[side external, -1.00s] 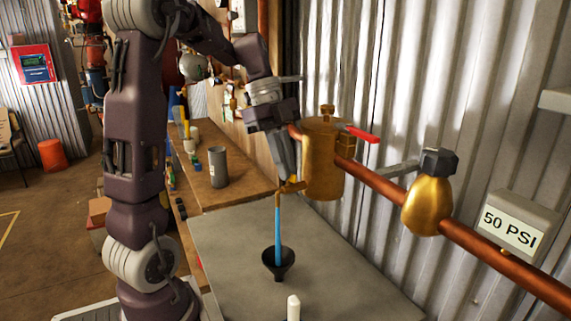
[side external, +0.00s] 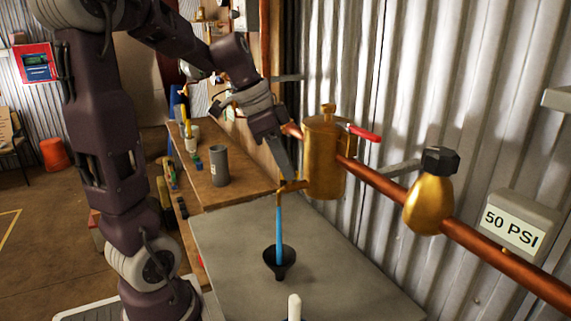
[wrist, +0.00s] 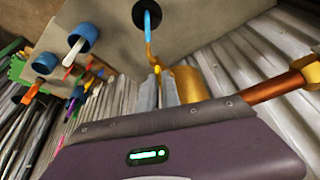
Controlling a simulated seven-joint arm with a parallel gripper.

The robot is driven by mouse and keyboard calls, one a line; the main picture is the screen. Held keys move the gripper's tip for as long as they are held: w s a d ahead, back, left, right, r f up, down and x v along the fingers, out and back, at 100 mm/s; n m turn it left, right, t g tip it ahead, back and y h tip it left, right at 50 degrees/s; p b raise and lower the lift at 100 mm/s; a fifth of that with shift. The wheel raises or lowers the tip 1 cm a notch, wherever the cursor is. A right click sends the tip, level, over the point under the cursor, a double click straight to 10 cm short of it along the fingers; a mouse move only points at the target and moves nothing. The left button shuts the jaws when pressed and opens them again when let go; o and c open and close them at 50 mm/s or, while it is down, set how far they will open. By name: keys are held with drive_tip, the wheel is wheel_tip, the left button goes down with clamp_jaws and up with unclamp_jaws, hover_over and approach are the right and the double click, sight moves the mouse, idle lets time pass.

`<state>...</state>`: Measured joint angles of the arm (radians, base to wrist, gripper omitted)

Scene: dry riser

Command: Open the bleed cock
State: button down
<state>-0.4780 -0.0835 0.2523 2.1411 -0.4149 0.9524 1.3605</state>
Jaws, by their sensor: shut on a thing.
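A brass cylindrical vessel (side external: 324,160) is fixed on the copper pipe. At its lower left, a small brass cock (side external: 284,188) joins a thin blue tube or stream (side external: 278,235), which runs down into a black funnel (side external: 280,262). The cock also shows in the wrist view (wrist: 156,68) just beyond my fingertips. My gripper (side external: 292,179) reaches down to the cock from the upper left. In the wrist view my fingers (wrist: 158,88) are close together and shut on the cock's small handle, which they mostly hide.
A red lever (side external: 364,133) sticks out right of the vessel. The copper pipe (side external: 480,247) slopes down right past a gold bulb (side external: 427,208) with a black cap. A white rod (side external: 294,307) stands at the front. A grey cylinder (side external: 219,165) stands on the wooden bench.

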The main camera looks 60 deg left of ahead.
drive_tip(key=shift+d+n+t+y, duration=0.15)
drive_tip(key=shift+n+y, duration=0.3)
drive_tip(key=shift+n, duration=0.65)
drive_tip(key=shift+d+n+t+y, duration=0.15)
drive_tip(key=shift+n+y, duration=0.3)
drive_tip(key=shift+n, duration=0.65)
drive_tip(key=shift+a, duration=0.1)
drive_tip(key=c, duration=1.6)
unclamp_jaws()
drive_tip(key=shift+o, duration=0.2)
drive_tip(key=v, duration=0.7)
drive_tip(key=shift+r, duration=0.1)
